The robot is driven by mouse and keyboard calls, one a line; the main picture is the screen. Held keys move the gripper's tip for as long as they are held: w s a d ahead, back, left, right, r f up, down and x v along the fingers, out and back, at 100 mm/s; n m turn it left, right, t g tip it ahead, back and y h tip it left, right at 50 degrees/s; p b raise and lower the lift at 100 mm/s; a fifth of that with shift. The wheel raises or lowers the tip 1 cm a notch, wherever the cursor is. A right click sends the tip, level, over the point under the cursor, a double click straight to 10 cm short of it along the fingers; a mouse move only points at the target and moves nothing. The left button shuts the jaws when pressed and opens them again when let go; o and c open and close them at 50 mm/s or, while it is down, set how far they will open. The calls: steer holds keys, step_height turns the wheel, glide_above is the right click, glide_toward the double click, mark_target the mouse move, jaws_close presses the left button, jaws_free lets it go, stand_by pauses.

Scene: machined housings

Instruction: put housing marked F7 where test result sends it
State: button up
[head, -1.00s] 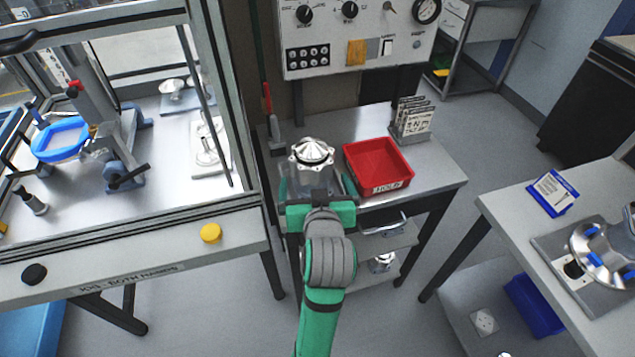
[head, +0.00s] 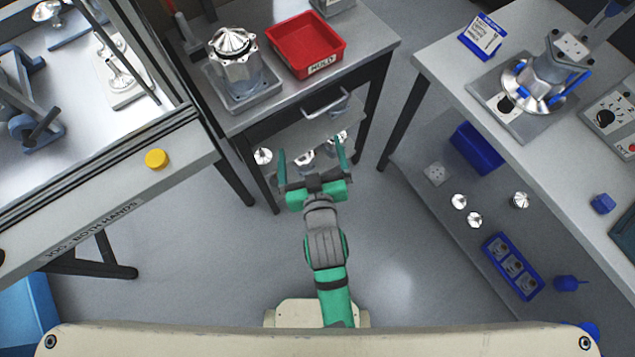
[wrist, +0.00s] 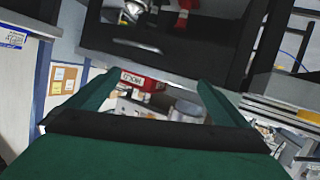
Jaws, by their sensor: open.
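Several metal housings are in view, and I cannot read an F7 mark on any. One housing (head: 235,58) stands upright on a grey fixture plate (head: 258,94) on the small bench. Another housing (head: 537,86) sits in a fixture on the right bench. Several small ones, including one housing (head: 263,156), lie on the shelf under the small bench. A red tray (head: 326,67) labelled HOLD stands right of the first housing. My gripper (head: 311,150) is open and empty, in front of that shelf; its spread fingers also show in the wrist view (wrist: 155,82).
A drawer handle (head: 326,103) juts from the small bench. The right bench carries a blue-framed card (head: 482,38); its lower shelf holds a blue bin (head: 476,148), loose housings and a blue rack (head: 512,266). A guarded press station with a yellow button (head: 156,159) stands left. Floor between is clear.

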steer(key=s+d+f+m+h, duration=0.1)
steer(key=s, duration=1.1)
steer(key=s+d+f+m+t+h, duration=0.1)
steer(key=s+m, duration=0.1)
steer(key=s, duration=1)
steer(key=shift+s+f, duration=0.2)
steer(key=shift+f, duration=0.05)
